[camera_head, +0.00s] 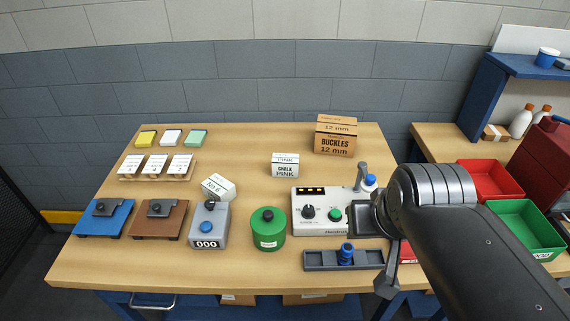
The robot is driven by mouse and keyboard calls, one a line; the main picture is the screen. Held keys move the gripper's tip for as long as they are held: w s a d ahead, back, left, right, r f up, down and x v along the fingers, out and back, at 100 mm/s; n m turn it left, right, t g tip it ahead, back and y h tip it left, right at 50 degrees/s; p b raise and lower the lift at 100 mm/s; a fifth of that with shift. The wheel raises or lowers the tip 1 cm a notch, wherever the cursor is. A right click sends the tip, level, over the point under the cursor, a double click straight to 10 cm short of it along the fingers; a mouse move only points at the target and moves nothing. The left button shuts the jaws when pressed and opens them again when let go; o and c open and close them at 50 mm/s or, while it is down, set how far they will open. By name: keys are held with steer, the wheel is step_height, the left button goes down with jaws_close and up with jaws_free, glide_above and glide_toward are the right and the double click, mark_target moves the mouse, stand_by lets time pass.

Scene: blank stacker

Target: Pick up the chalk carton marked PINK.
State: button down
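The chalk carton marked PINK (285,169) is a small white box with dark print reading CHALK PINK on its front and PINK on its top. It stands upright near the middle of the wooden table (240,160), apart from its neighbours. My arm reaches in from the lower right. My gripper (385,286) hangs below the wrist near the table's front edge, to the right of and nearer than the carton. The gripper is small and partly hidden by my arm, so I cannot tell its finger opening. Nothing covers the carton.
A brown BUCKLES box (335,142) stands behind and right of the carton. A white control unit (318,212) and a green canister (267,231) stand in front. Red (490,179) and green (527,228) bins sit at the right.

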steer(key=c, duration=2.2)
jaws_free()
jaws_free()
steer(key=m+g, duration=0.1)
glide_above(286, 158)
steer(key=s, duration=0.4)
step_height(286, 158, down, 11)
steer(key=x, duration=0.5)
steer(key=shift+a, duration=0.1)
steer(key=shift+w+r+x, duration=0.1)
steer(key=shift+w+x, duration=0.05)
steer(key=shift+x, duration=0.75)
steer(key=shift+w+r+x, duration=0.1)
steer(key=shift+w+x, duration=0.05)
steer(key=shift+x, duration=0.75)
steer(key=shift+w+x, duration=0.2)
steer(key=shift+x, duration=0.65)
